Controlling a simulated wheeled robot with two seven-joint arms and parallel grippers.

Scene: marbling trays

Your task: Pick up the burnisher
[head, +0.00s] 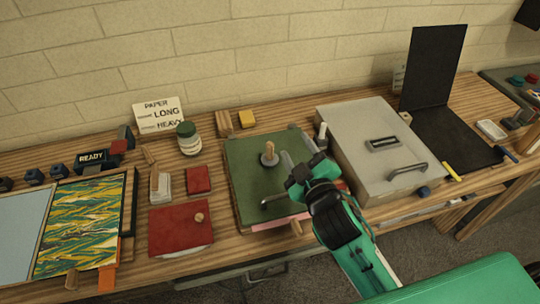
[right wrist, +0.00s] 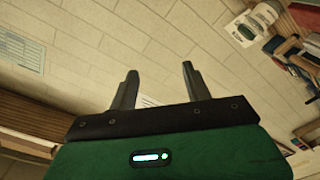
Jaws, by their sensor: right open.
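A tool with an upright wooden handle on a round grey base (head: 269,155), which looks like the burnisher, stands on a dark green board (head: 245,180). My right gripper (head: 298,152) is open, and its fingers are just right of this tool, over the board's right side in the picture. I cannot tell its height above the board. In the right wrist view my right gripper (right wrist: 158,85) shows two spread fingers with nothing between them, against the wall. The tool is not seen there. My left gripper is not in view.
A grey metal box with handles (head: 350,165) stands right of the board. A small white-topped item (head: 322,130) stands between them. A jar (head: 188,140), red blocks (head: 198,180) and a marbled sheet (head: 85,225) lie to the left. The brick wall (head: 200,50) is behind.

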